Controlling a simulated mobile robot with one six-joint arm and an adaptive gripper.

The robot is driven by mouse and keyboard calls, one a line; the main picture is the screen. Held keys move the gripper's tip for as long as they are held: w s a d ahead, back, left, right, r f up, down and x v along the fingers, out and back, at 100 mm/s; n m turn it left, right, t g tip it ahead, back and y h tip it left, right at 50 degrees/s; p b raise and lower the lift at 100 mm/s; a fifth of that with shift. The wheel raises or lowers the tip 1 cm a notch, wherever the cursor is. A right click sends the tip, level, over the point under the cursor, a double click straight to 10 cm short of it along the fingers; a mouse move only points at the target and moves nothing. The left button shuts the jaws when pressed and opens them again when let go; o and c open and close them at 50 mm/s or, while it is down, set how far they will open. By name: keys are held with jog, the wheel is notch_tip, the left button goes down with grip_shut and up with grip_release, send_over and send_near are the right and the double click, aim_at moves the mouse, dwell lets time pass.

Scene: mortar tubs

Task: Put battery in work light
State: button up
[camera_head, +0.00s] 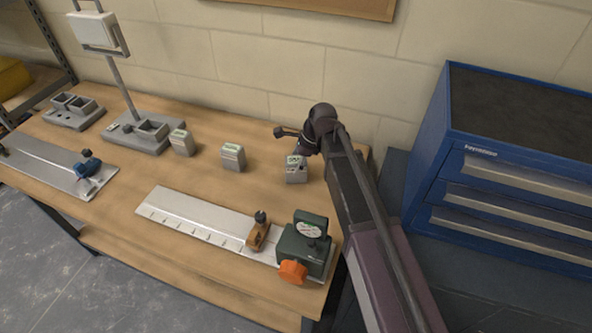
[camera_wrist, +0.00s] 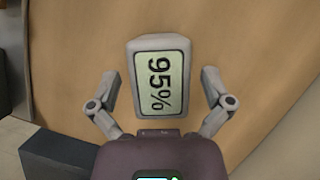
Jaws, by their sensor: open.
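The work light (camera_head: 93,29) stands at the back left of the bench, its lamp on a post above a grey base (camera_head: 137,137) with an open socket. Three small grey batteries with pale displays stand on the bench: a left one (camera_head: 181,143), a middle one (camera_head: 233,158) and a right one (camera_head: 296,172). My gripper (camera_head: 299,146) is by the right battery; its fingers are hard to make out there. In the wrist view my open gripper (camera_wrist: 160,77) has a battery reading 95% (camera_wrist: 161,112) between its fingers, with a gap on each side.
A grey block with two sockets (camera_head: 73,111) stands left of the light. A metal ruled plate (camera_head: 190,218) with a green device (camera_head: 304,249) lies in front, another plate (camera_head: 52,167) at left. A blue drawer cabinet (camera_head: 500,165) stands right. The wall is close behind.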

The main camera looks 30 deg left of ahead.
jog(key=c, duration=1.3)
jog(key=shift+r, duration=0.2)
notch_tip(320, 180, up, 2)
jog(key=shift+p, duration=1.25)
jog(key=shift+r+p, duration=0.8)
jog(key=shift+r, duration=0.05)
jog(key=s+a+p, duration=0.1)
jog(key=s+a, duration=0.2)
jog(key=s, duration=1.2)
jog(key=shift+s+a+r, duration=0.2)
jog(key=shift+s+r, duration=0.15)
jog(key=shift+r, duration=0.1)
